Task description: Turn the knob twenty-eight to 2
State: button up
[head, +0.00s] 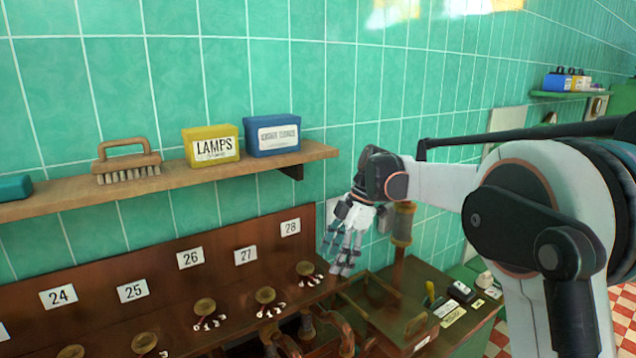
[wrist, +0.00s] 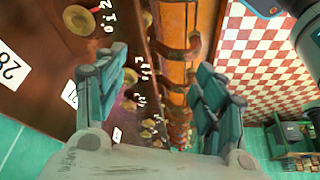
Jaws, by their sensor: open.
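Knob twenty-eight (head: 305,268) is a round brass knob on the dark wooden panel, below the white label 28 (head: 291,228). In the wrist view the knob (wrist: 80,20) is at the upper left, with white number marks beside it; the label 28 (wrist: 12,70) is at the left edge. I cannot tell the knob's setting. My gripper (head: 341,262) is open and empty, pointing down, to the right of the knob and apart from it. In the wrist view its two fingers (wrist: 163,72) are spread wide, with the knob outside them, beyond the left finger.
More brass knobs, such as the one under 27 (head: 265,295), run leftward along the panel. A wooden shelf (head: 70,200) above holds a brush (head: 127,165), a yellow LAMPS box (head: 212,148) and a blue box (head: 272,136). A cluttered cabinet (head: 450,300) stands at the right.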

jog(key=s+d+m+t+h+b, duration=0.1)
jog(key=s+d+m+t+b, duration=0.2)
jog(key=s, duration=0.4)
jog(key=s+d+m+b, duration=0.1)
jog(key=s+d+m, duration=0.2)
jog(key=s+m, duration=0.25)
jog(key=s+d+m+t+h+b, duration=0.1)
jog(key=s+d+m+t+b, duration=0.1)
jog(key=s+d+m, duration=0.35)
jog(key=s+d+f+m+t+h+b, duration=0.1)
jog(key=s+d+f+m+b, duration=0.1)
jog(key=s+f, duration=0.3)
jog(key=s+d+f+m+t+h+b, duration=0.1)
jog(key=s+f+m, duration=0.4)
jog(key=s, duration=0.6)
jog(key=shift+d+f+t+b, duration=0.3)
jog(key=shift+d+t+b, duration=0.1)
jog(key=shift+d+t, duration=0.25)
